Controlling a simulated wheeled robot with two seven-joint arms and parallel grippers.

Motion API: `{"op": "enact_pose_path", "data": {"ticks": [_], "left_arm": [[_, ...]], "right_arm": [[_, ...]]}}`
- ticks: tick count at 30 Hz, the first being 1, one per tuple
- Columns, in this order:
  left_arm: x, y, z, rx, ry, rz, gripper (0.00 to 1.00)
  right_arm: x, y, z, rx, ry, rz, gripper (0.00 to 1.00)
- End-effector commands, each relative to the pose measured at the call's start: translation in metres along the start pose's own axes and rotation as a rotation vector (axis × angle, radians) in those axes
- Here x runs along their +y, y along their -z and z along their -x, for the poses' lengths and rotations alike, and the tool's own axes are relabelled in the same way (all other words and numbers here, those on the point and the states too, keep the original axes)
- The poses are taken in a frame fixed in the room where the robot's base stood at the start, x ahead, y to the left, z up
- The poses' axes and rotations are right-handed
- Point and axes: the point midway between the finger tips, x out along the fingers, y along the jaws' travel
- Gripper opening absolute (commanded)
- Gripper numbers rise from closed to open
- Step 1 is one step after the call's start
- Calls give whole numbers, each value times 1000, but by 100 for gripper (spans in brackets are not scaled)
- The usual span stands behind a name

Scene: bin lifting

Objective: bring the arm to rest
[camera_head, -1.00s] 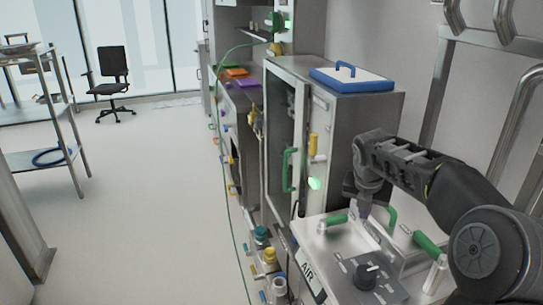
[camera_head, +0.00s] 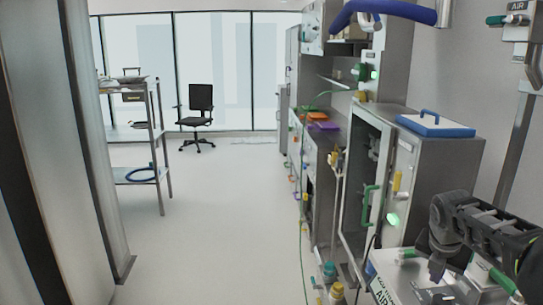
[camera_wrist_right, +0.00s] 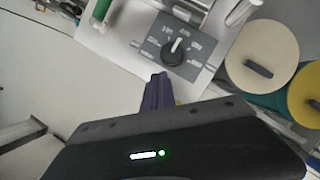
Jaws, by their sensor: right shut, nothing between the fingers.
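My right arm comes in from the right edge in the head view, and my right gripper (camera_head: 437,268) points down over a silver panel with green handles. In the right wrist view the fingers of the right gripper (camera_wrist_right: 158,92) are together with nothing between them. They show in front of a grey control plate (camera_wrist_right: 175,47) with a black knob, apart from it as far as I can tell. My left gripper is in neither view.
A steel cabinet (camera_head: 440,165) with a blue-rimmed lid (camera_head: 434,125) on top stands behind the gripper. A cart (camera_head: 158,130) and a black office chair (camera_head: 197,104) stand farther off to the left. The floor (camera_head: 220,220) between is clear.

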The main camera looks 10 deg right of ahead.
Motion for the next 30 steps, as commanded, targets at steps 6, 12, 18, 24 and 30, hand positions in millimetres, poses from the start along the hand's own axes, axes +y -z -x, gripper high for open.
{"op": "enact_pose_path", "data": {"ticks": [6,12,18,24,30], "left_arm": [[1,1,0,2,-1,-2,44],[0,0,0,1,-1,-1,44],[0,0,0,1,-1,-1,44],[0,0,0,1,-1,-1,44],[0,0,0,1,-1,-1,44]], "right_arm": [[14,-8,-2,-31,-59,-189,0],[40,-5,-10,-30,-166,-461,0],[86,32,-46,82,-292,-861,0],[142,153,-122,405,-297,-1505,0],[144,308,-180,659,-43,-2086,0]]}}
